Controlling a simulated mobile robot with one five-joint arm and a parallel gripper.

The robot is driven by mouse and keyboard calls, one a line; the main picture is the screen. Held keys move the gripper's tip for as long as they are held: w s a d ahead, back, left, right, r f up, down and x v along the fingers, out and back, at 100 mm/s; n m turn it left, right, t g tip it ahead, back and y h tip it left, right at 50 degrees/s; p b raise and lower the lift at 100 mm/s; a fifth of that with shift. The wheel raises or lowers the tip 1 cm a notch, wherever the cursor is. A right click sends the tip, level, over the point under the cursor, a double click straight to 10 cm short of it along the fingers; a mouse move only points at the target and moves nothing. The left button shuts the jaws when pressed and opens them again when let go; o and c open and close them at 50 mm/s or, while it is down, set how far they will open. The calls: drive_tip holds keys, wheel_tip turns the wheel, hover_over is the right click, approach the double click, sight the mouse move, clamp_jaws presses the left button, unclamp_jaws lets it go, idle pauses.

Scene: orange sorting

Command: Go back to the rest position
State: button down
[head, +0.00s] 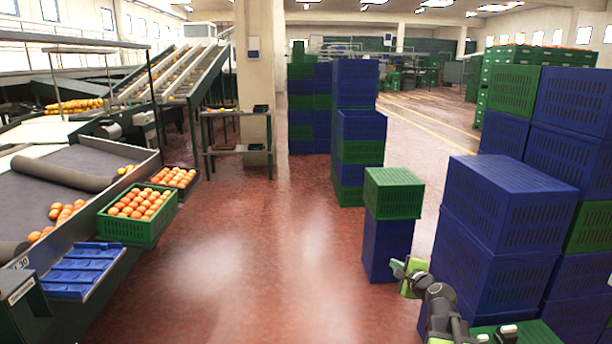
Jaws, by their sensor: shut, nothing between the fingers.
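My gripper (403,271) shows at the lower right in the head view, at the end of my dark arm. It has green parts and is shut with nothing held. It appears in front of a blue crate (387,250) that has a green crate (393,195) on top. I cannot tell whether it touches the blue crate. My arm is bent and reaches up from the bottom edge.
Stacked blue crates (507,205) stand close on the right. On the left are a sorting conveyor (75,170), a green crate of oranges (150,230), a darker crate of oranges (190,190) and a blue tray (80,268). The red floor (260,260) between is clear.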

drive_tip(key=s+a+f+n+g+y, duration=0.1)
drive_tip(key=s+a+f+n+g, duration=0.25)
drive_tip(key=a, duration=0.45)
drive_tip(key=s+a+f+n+g+y, duration=0.1)
drive_tip(key=s+a+f+n+g, duration=0.1)
drive_tip(key=a+f+n, duration=0.4)
drive_tip(key=s+a+f+n+g+y, duration=0.1)
drive_tip(key=s+a+n+g, duration=0.15)
drive_tip(key=a, duration=0.65)
drive_tip(key=s+d+f+n+g+h, duration=0.2)
drive_tip(key=s+d+f+n+g, duration=0.15)
drive_tip(key=s, duration=0.35)
drive_tip(key=s+d+f+n+g+h, duration=0.3)
drive_tip(key=s+n, duration=0.1)
drive_tip(key=s, duration=0.2)
wheel_tip(320, 180, up, 13)
drive_tip(key=p, duration=1.2)
drive_tip(key=shift+s+f, duration=0.2)
drive_tip(key=shift+s, duration=0.25)
drive_tip(key=shift+a+n, duration=0.1)
drive_tip(key=shift+n, duration=0.15)
